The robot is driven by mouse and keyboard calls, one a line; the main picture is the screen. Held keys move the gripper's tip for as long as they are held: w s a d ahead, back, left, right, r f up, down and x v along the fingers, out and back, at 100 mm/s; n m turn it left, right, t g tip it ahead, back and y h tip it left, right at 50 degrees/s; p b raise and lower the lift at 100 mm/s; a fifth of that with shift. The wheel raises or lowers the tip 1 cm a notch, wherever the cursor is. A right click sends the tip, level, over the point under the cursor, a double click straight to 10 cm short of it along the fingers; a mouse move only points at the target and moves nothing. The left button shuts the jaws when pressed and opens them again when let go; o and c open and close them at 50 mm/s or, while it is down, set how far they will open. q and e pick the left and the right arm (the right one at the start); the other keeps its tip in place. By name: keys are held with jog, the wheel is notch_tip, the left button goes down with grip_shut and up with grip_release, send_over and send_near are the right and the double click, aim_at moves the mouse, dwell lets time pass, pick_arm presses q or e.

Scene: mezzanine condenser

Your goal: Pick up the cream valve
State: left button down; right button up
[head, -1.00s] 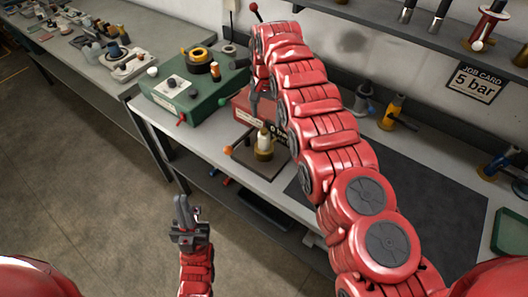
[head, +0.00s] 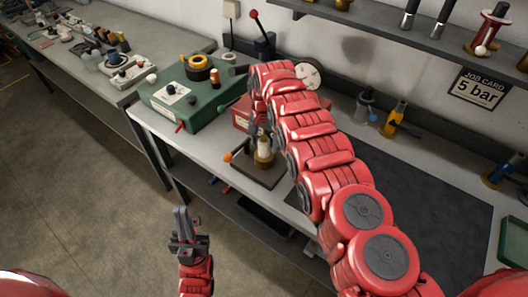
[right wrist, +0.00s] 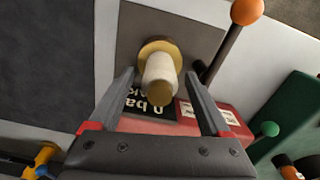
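The cream valve (head: 264,146) is a short cream cylinder on a brass base, upright on a dark square plate on the bench. In the right wrist view the cream valve (right wrist: 159,68) shows end-on between the fingertips. My right gripper (right wrist: 159,78) is open, one finger on each side of the valve, with gaps to both. In the head view my right gripper (head: 262,124) hangs just above the valve, partly hidden by my red arm. My left gripper (head: 181,219) is over the floor in front of the bench, with no object visible in it; its finger gap cannot be made out.
An orange-knobbed lever (right wrist: 228,45) rises beside the valve. A red box (head: 241,113) and a round gauge (head: 307,74) stand behind it. A green box (head: 190,96) is to the left. A dark mat (head: 420,195) lies clear to the right.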

grip_shut()
jog(key=shift+r, duration=0.1)
dwell(0.5)
